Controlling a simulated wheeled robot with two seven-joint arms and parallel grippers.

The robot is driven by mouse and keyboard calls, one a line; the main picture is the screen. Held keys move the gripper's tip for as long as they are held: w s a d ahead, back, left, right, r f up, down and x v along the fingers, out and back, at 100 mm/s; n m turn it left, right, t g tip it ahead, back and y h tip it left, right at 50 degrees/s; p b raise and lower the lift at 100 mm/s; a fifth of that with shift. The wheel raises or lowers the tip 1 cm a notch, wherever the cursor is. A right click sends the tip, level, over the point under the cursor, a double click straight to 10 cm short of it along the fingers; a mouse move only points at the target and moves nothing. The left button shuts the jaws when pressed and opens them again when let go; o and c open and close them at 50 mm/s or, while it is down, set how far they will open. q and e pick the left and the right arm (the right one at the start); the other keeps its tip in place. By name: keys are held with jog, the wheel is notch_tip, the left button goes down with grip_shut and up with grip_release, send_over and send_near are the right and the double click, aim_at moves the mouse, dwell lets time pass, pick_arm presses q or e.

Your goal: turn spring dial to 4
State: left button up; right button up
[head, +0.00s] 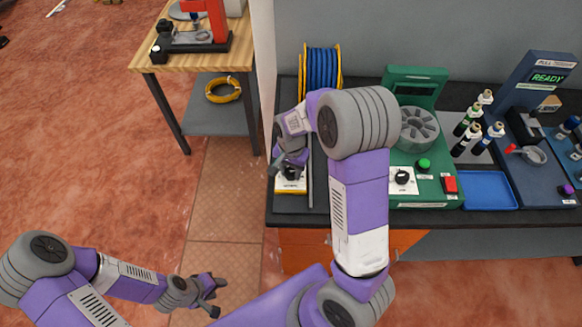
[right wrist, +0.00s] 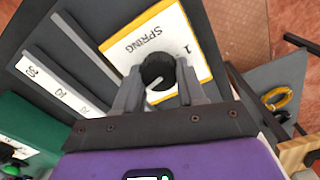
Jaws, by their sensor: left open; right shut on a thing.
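The spring dial is a black knob (right wrist: 158,68) on a white plate with a yellow border (right wrist: 196,25), marked "SPRING" and, near the knob, "1". In the right wrist view a white mark shows on the knob between the fingers; the dial's other numbers are hidden or not visible. The plate also shows in the head view (head: 291,188), below my right gripper (head: 288,167). In the right wrist view the fingers of the right gripper (right wrist: 158,84) are shut on the knob, one on each side. My left gripper (head: 210,291) is open and empty, low over the floor, away from the bench.
A green dispenser (head: 430,185) with another knob (head: 402,177) and buttons stands right of my right forearm. Further right are bottles, a blue tray (head: 487,190) and a "READY" station (head: 546,77). A blue wire spool (head: 321,70) stands behind. A wooden table (head: 160,57) is at the left.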

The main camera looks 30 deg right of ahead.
aim_at(291, 172)
jog(key=shift+m+p, duration=0.45)
jog(key=shift+m, duration=0.75)
jog(key=o, duration=1.1)
jog(key=shift+c, duration=0.2)
notch_tip(291, 172, up, 8)
jog(key=shift+f+p, duration=0.2)
jog(key=shift+p, duration=0.7)
jog(key=shift+s, duration=0.1)
